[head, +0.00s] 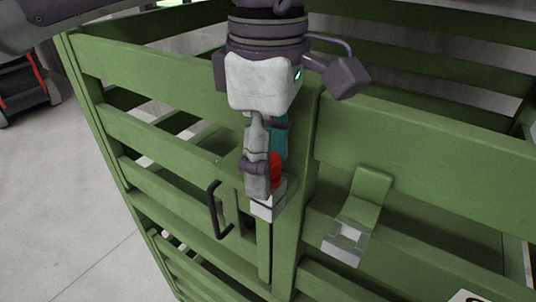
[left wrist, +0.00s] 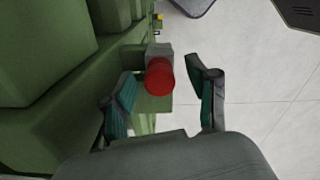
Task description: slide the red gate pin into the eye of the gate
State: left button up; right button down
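The red gate pin (head: 276,167) shows in the head view just above a pale grey block (head: 266,206) on the green gate. In the left wrist view its round red end (left wrist: 159,82) faces the camera, with the grey block (left wrist: 159,50) behind it. My left gripper (head: 262,185) points down at the pin and partly hides it. In the left wrist view its two fingers (left wrist: 164,98) are apart, one on each side of the pin, with gaps visible. A metal fitting with an opening (head: 346,237) sits on a green tab to the right. My right gripper is not in view.
Green slatted rails (head: 150,75) surround the work area. A black handle (head: 214,210) sticks out just left of the grey block. A green upright post (head: 300,200) stands between the block and the metal fitting. Open grey floor (head: 60,210) lies to the left.

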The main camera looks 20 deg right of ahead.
pick_arm(q)
notch_tip(320, 180, up, 12)
dwell(0.6)
dwell(0.5)
